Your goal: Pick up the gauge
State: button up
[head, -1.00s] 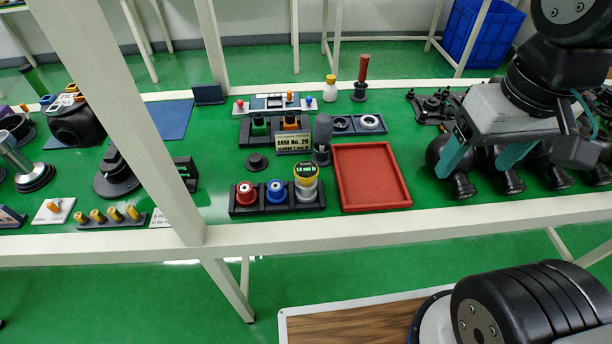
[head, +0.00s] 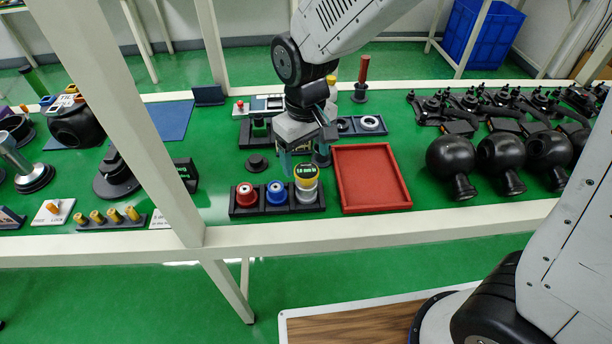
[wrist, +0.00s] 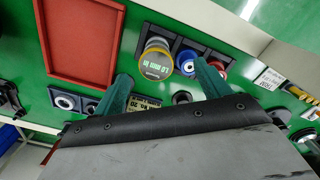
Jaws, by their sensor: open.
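The gauge, a short cylinder with a yellow band and a dark top reading about "1.0 mm" in green (head: 306,183), stands upright in the right slot of a black holder (head: 262,208). In the wrist view the gauge (wrist: 156,58) shows just beyond and between the two teal fingers. My gripper (head: 304,163) is open and empty, pointing down above and slightly behind the gauge; its fingers (wrist: 163,75) appear apart from it. I cannot tell the exact height gap.
A red part (head: 246,195) and a blue part (head: 276,193) share the holder. A red tray (head: 372,178) lies empty to the right. Black round camera bodies (head: 452,162) stand further right. A white frame post (head: 150,130) crosses the left.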

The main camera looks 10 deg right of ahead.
aim_at(307, 171)
jog(key=f, duration=0.5)
jog(key=w+f, duration=0.1)
jog(key=f, duration=0.1)
jog(key=shift+w+d+f, duration=0.1)
jog(key=shift+d+f, duration=0.1)
jog(key=shift+f, duration=0.1)
jog(key=c, duration=1.2)
jog(key=shift+r, duration=0.15)
